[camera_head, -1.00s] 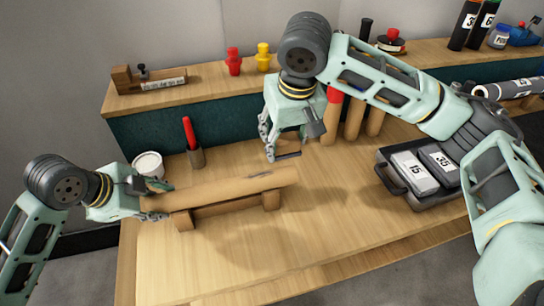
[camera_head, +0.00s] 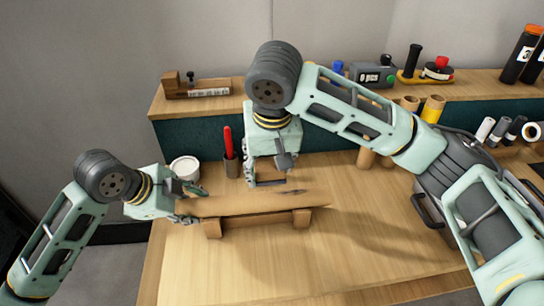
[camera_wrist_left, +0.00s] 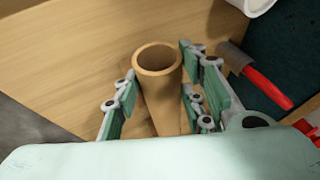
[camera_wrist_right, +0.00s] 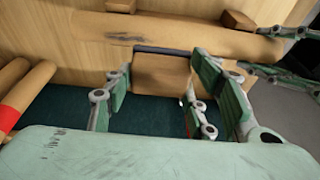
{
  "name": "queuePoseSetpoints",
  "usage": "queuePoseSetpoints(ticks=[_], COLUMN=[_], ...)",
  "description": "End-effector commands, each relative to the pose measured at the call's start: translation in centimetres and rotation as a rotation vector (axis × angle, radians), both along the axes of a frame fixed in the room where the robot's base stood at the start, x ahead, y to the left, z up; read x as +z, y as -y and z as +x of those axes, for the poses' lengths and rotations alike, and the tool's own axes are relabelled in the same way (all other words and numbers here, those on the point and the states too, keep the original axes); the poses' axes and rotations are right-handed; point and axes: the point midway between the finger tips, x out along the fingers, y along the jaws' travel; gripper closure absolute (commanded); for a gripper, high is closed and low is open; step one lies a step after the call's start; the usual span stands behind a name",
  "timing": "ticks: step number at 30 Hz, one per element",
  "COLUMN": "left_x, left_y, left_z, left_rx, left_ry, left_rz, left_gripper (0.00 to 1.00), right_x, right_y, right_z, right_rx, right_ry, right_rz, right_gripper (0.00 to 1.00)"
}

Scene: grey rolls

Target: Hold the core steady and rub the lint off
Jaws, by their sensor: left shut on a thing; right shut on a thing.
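The core (camera_head: 245,203) is a long brown tube lying across a wooden cradle (camera_head: 212,228). My left gripper (camera_head: 186,205) is shut on its left end; the left wrist view shows the open tube end (camera_wrist_left: 158,58) between the fingers. Dark grey lint (camera_head: 292,192) marks the core right of its middle and also shows in the right wrist view (camera_wrist_right: 125,38). My right gripper (camera_head: 268,182) is shut on a brown block (camera_wrist_right: 160,75) with a dark strip along its edge. The block is just behind the core, left of the lint; I cannot tell whether they touch.
A dark tray (camera_head: 428,210) sits at the right. The table front is clear.

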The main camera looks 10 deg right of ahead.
Motion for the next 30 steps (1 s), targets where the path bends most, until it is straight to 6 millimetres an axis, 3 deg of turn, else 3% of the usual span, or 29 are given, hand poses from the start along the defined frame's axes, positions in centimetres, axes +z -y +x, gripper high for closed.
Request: queuePoseSetpoints(ticks=[17,18,30], left_x=[0.0,0.0,0.0], left_y=[0.0,0.0,0.0], left_z=[-0.1,-0.1,-0.1], left_rx=[-0.003,-0.003,-0.002], left_ry=[-0.001,-0.001,-0.001], left_rz=[0.0,0.0,0.001], left_gripper=[0.9,0.9,0.9], right_x=[-5.8,-5.7,-5.8], right_y=[0.3,0.8,4.4], right_z=[0.0,0.1,0.0], right_rx=[-0.002,-0.003,-0.003], right_ry=[-0.001,0.0,-0.001], right_rz=[0.0,0.0,-0.002], right_gripper=[0.7,0.73,0.73])
